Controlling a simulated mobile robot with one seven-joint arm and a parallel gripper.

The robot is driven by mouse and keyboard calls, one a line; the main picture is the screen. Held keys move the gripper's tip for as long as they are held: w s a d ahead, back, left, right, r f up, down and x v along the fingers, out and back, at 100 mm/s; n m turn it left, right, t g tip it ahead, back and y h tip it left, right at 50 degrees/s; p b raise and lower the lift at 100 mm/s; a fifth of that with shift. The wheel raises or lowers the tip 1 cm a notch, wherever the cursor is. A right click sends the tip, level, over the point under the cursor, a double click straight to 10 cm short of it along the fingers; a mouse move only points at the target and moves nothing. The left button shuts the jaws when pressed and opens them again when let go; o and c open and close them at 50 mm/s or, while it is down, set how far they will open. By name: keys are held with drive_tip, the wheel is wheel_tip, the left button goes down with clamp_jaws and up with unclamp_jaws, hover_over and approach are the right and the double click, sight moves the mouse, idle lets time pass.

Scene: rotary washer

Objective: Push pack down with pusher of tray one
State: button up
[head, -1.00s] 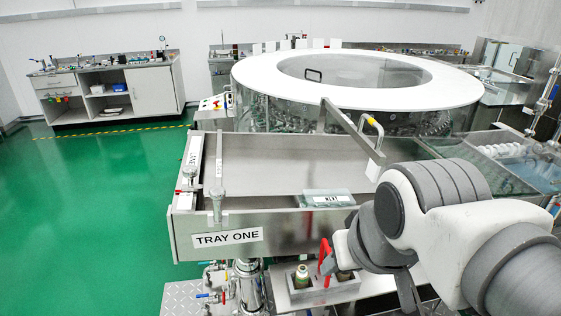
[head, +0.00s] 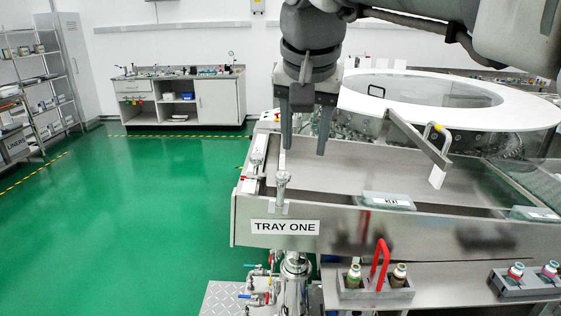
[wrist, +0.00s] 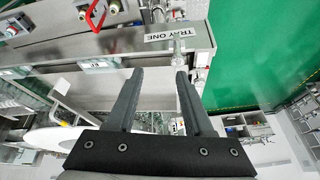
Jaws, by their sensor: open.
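Tray one (head: 350,232) is a long steel tray with a "TRAY ONE" label on its front left. A pusher with a clear knobbed handle (head: 282,185) stands at its left end; the handle also shows beside the label in the wrist view (wrist: 177,47). A flat, pale, labelled pack (head: 388,201) lies at the tray's front, to the right of the pusher; it also shows in the wrist view (wrist: 99,65). My gripper (head: 304,150) is open and empty, fingers pointing down above the tray's left part. It appears apart from the pusher handle.
Another pack (head: 535,213) lies farther right. An angled bar with a yellow-ended handle (head: 436,130) crosses above the tray. The round washer (head: 420,90) stands behind. A holder with capped vials and a red handle (head: 376,283) sits below the tray front. Green floor is clear at left.

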sight(281, 183)
drive_tip(key=w+a, duration=0.2)
drive_tip(key=a, duration=0.2)
drive_tip(key=shift+m, duration=0.3)
drive_tip(key=b+x, duration=0.2)
drive_tip(key=x, duration=1.4)
drive_tip(key=shift+d+f+b, duration=0.1)
drive_tip(key=shift+d+b, duration=0.1)
drive_tip(key=shift+b, duration=0.1)
drive_tip(key=shift+c, duration=0.2)
clamp_jaws()
